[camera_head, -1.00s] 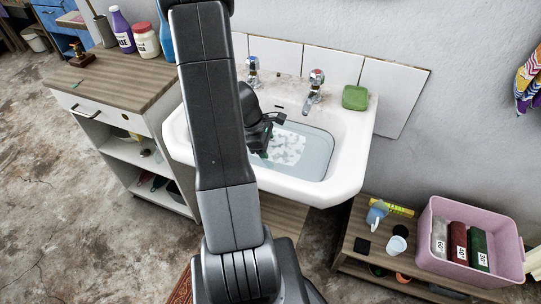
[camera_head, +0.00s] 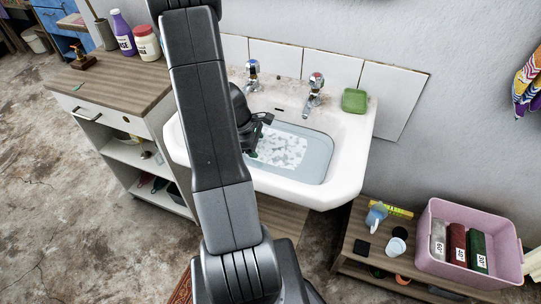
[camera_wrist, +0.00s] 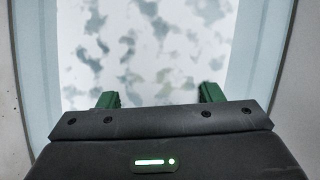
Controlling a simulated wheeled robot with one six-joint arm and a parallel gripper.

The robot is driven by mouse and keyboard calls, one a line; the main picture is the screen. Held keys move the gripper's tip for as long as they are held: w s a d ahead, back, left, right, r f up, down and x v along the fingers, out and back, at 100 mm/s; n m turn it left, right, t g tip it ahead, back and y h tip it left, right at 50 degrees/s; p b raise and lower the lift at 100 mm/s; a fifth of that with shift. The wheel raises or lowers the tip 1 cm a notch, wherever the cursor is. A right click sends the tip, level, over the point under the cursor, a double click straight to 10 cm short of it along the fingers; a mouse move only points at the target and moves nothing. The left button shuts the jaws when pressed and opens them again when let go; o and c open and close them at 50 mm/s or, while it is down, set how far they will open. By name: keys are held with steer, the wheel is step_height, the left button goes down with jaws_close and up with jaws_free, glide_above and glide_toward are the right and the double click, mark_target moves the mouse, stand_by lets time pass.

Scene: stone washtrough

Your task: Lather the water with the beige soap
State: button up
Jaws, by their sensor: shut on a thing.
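The white sink (camera_head: 345,165) holds pale blue water (camera_head: 313,165). A white, patchy lather (camera_head: 280,152) floats in its middle and fills much of the wrist view (camera_wrist: 150,50). My gripper (camera_head: 252,151) is low in the left part of the basin, partly hidden by my arm. In the wrist view, the two green fingers of my gripper (camera_wrist: 160,95) stand apart over the lather. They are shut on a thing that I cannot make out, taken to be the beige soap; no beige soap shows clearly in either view.
A green soap (camera_head: 354,100) lies on the sink's back right corner. Two taps, left (camera_head: 252,75) and right (camera_head: 314,92), rise at the back edge.

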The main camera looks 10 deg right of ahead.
steer(key=shift+w+a, duration=0.1)
steer(key=shift+a, duration=0.15)
steer(key=shift+s+d+b, duration=0.2)
steer(key=shift+s+d, duration=0.35)
steer(key=shift+d, duration=0.3)
steer(key=shift+s+d+b, duration=0.2)
steer(key=shift+s+d, duration=0.4)
steer(key=shift+d, duration=0.25)
steer(key=shift+s+d+b, duration=0.2)
steer(key=shift+s+d, duration=0.35)
steer(key=shift+d, duration=0.3)
steer(key=shift+w+a+p, duration=0.2)
steer(key=shift+w+a, duration=0.35)
steer(key=shift+a, duration=0.3)
steer(key=shift+w+a+p, duration=0.25)
steer(key=shift+w+a, duration=0.35)
steer(key=shift+a, duration=0.25)
steer(key=shift+w+a+p, duration=0.2)
steer(key=shift+w+a, duration=0.35)
steer(key=shift+a, duration=0.3)
